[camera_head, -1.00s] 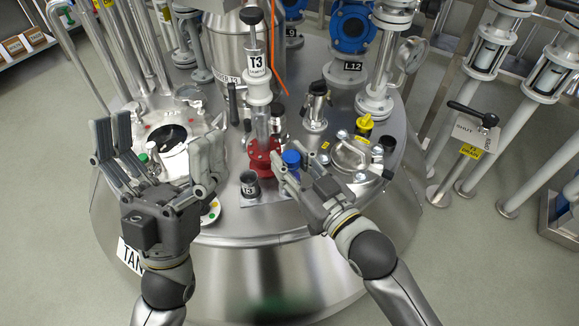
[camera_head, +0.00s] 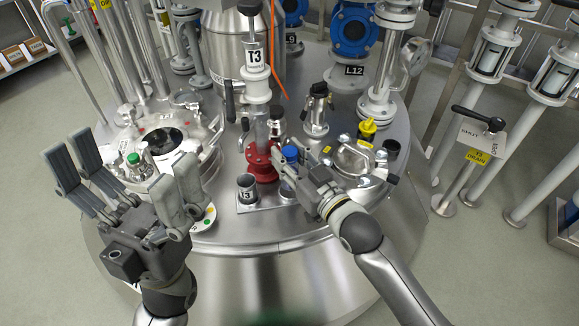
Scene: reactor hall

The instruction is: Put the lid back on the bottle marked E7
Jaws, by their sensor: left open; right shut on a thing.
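My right gripper (camera_head: 283,162) is shut at a small blue-topped thing (camera_head: 290,154), beside the red flange on the tank top. The fingers hide most of it, so I cannot tell whether it is a lid alone or a capped bottle. My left gripper (camera_head: 122,178) is open and empty, fingers up, at the left front edge of the tank. A green-capped bottle (camera_head: 133,160) stands behind its fingers. I cannot read an E7 mark anywhere.
The T3 sampler (camera_head: 256,90) rises behind the red flange (camera_head: 263,162). A yellow-capped item (camera_head: 367,130) and a round clamped hatch (camera_head: 352,160) are right of my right gripper.

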